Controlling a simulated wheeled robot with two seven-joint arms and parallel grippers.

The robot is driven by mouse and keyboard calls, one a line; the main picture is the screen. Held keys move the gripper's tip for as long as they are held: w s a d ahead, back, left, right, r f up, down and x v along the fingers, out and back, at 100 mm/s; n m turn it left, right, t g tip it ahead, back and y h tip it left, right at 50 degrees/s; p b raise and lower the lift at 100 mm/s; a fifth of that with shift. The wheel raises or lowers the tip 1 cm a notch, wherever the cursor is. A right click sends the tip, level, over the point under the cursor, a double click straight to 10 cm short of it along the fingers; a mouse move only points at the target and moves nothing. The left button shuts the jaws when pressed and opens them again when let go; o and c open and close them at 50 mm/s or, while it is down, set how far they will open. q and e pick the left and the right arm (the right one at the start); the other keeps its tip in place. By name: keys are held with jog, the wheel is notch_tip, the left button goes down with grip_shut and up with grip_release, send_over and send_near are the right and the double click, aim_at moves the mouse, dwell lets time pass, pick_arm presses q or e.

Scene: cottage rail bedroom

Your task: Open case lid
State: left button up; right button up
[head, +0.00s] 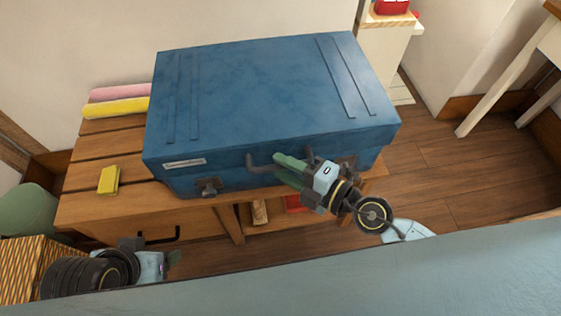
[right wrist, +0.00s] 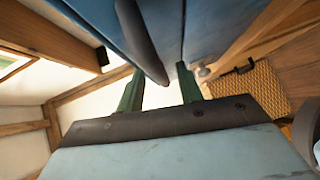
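The blue case (head: 265,90) lies flat on a wooden bench with its lid closed. Its front has a dark handle (head: 262,164), a left latch (head: 208,187) and a right latch (head: 346,161) partly behind my gripper. My right gripper (head: 287,169) is at the case front by the handle, hiding part of it. In the right wrist view its green fingers (right wrist: 160,88) stand apart, with a dark bar, apparently the handle (right wrist: 138,38), reaching toward the gap; contact cannot be told. My left gripper (head: 174,262) is low at left, away from the case; its finger gap is unclear.
The wooden bench (head: 85,205) holds a yellow block (head: 109,180) and pink and yellow rolls (head: 118,107) left of the case. A wall stands behind. A woven box (head: 22,268) and green round object (head: 28,208) are at lower left. Floor is free at right.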

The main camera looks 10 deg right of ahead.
jog(key=shift+x, duration=0.75)
jog(key=shift+c, duration=0.5)
grip_shut()
